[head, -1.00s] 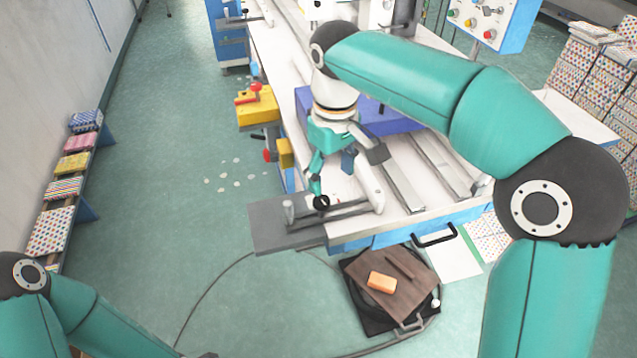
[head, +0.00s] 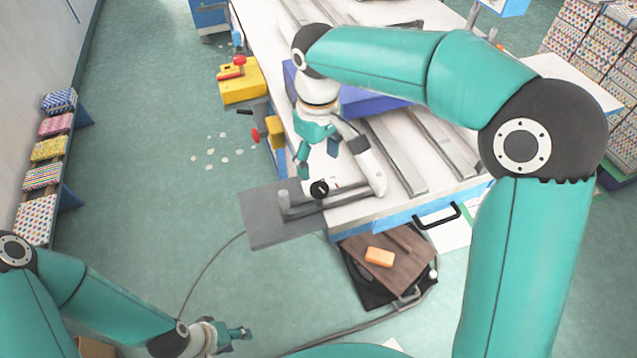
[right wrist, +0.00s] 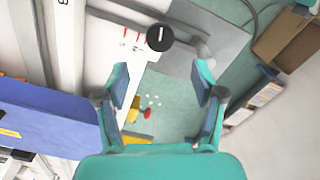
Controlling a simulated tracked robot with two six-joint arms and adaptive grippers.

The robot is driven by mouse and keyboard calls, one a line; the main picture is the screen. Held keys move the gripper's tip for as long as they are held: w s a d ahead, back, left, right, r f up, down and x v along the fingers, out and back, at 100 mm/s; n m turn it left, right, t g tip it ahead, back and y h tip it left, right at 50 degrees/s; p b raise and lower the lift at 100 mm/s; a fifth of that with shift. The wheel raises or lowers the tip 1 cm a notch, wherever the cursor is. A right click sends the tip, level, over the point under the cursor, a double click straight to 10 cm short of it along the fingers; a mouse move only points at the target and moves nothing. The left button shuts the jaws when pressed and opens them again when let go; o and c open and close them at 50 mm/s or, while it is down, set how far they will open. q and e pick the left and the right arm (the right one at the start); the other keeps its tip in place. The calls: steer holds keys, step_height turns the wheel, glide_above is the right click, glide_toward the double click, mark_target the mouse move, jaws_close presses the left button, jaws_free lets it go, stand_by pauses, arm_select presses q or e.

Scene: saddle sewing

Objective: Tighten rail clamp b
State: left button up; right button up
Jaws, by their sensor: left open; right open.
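A round black knob with a white mark (head: 319,189) sits at the front left corner of the white table, by a white curved arm (head: 369,165). It also shows in the right wrist view (right wrist: 160,38), beyond the fingertips, with red marks on the white surface beside it. I cannot tell for sure that this knob belongs to rail clamp b. My right gripper (head: 318,160) is open and empty just above and behind the knob, apart from it; its spread fingers show in the right wrist view (right wrist: 162,85). My left gripper (head: 242,336) is open and empty over the floor at lower left.
Grey rails (head: 398,155) run along the white table (head: 345,212). A blue block (head: 365,101) lies behind my right gripper. A grey plate (head: 262,215) juts out at the front left corner. A cart with an orange block (head: 379,257) stands below. The floor at left is open.

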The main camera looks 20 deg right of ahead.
mark_target(319, 187)
step_height(319, 187, down, 8)
steer(key=shift+f, duration=0.25)
steer(key=c, duration=1.1)
steer(key=shift+c, duration=0.2)
